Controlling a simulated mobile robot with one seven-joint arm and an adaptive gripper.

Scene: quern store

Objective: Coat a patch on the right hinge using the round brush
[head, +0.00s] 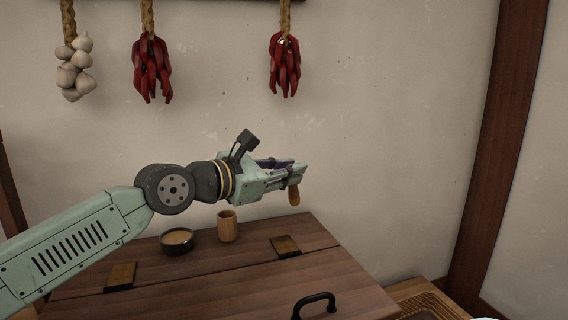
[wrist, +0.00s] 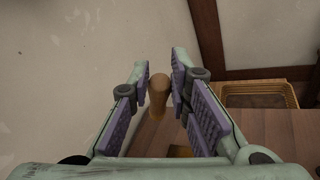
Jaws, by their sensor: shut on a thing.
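My gripper (head: 292,172) is shut on the round brush (head: 294,195), of which a rounded tan wooden part shows below the fingertips. The brush also shows between the finger pads in the wrist view (wrist: 158,92); I cannot make out its bristles. My gripper is above the back right of a wooden chest lid. The right hinge (head: 285,246), a brownish brass plate, lies on the lid below and apart from the brush. Part of a hinge plate also shows at the bottom of the wrist view (wrist: 180,151). The left hinge (head: 121,277) is farther left.
A dark bowl (head: 178,241) of tan stuff and a wooden cup (head: 228,227) stand on the lid (head: 220,284) between the hinges. A black handle (head: 314,300) rises at the front. A woven tray (head: 425,301) is right; a wall with hanging garlic and chillies is behind.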

